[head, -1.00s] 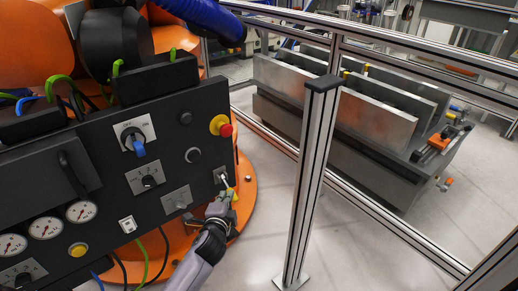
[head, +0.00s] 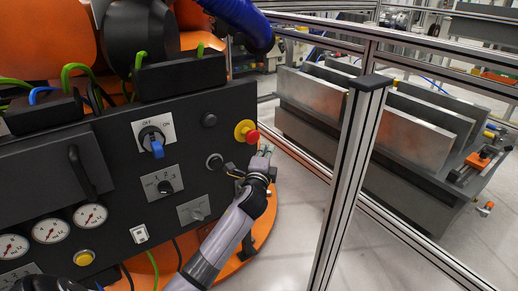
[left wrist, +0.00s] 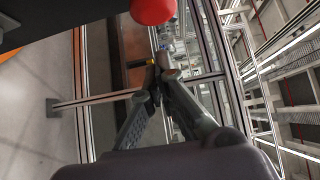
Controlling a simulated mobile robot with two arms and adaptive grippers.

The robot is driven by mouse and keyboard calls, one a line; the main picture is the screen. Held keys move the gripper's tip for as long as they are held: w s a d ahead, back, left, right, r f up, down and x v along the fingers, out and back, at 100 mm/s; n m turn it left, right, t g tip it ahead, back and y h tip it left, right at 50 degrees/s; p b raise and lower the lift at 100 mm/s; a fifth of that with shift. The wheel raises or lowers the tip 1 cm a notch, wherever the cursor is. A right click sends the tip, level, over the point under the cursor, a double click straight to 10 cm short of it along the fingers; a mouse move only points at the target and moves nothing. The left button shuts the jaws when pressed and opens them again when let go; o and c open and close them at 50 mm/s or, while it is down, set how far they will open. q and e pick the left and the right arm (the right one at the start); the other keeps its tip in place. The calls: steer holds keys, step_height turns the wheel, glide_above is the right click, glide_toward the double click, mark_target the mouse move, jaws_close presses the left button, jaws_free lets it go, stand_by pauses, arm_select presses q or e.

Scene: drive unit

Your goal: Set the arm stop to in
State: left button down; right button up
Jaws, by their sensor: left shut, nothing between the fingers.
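The likely arm stop is a red mushroom button (head: 252,135) on a yellow collar at the upper right of the dark control panel (head: 95,150). No label for it is readable. It stands out from the panel. In the left wrist view the red button (left wrist: 153,10) shows at the top edge, above the fingertips. My left gripper (head: 265,152) is just below and right of the button in the head view, apparently apart from it. The left wrist view shows its fingers (left wrist: 156,72) shut and empty.
A blue-handled OFF/ON switch (head: 157,148), a numbered selector (head: 165,187) and several gauges (head: 91,216) sit on the panel. A metal fence post (head: 350,180) stands to the right. Between panel and post is open floor.

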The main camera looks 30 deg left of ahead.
mark_target(257, 139)
arm_select(q)
steer(key=shift+w+a, duration=0.35)
steer(key=shift+a, duration=0.55)
steer(key=shift+w+a, duration=0.3)
steer(key=shift+a, duration=0.6)
arm_select(e)
steer(key=shift+r, duration=0.35)
arm_select(q)
steer(key=shift+w+a, duration=0.3)
steer(key=shift+a, duration=0.6)
arm_select(e)
steer(key=shift+s+f, duration=0.25)
steer(key=shift+f, duration=0.6)
steer(key=shift+d, duration=0.1)
